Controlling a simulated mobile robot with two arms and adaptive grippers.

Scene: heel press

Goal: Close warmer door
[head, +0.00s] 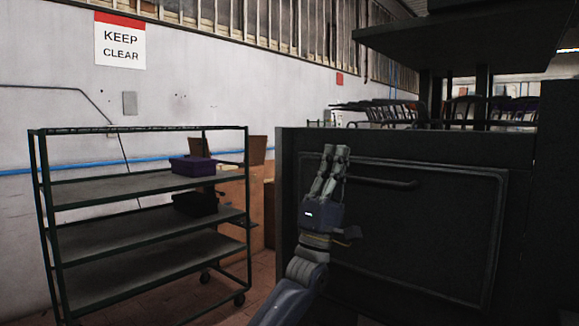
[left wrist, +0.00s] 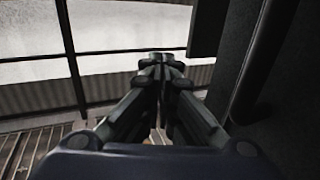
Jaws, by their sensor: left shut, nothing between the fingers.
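The warmer door (head: 430,220) is a dark panel with a rounded frame on the front of a dark machine, in the right half of the head view. It looks flush with the machine front. Its bar handle (head: 385,183) runs across near the top. My left gripper (head: 336,150) is upright in front of the door's left part, its fingers shut and empty, left of the handle. In the left wrist view the shut fingers (left wrist: 162,58) point away, with a dark bar (left wrist: 262,60) on the right beside a dark surface. My right gripper is not in view.
A green shelf cart (head: 150,185) stands at the left, with a purple box (head: 192,166) and a black box (head: 194,204) on it. Cardboard boxes (head: 235,190) stand behind it. A dark press structure (head: 450,40) rises above the warmer. Some floor (head: 225,305) is clear between cart and machine.

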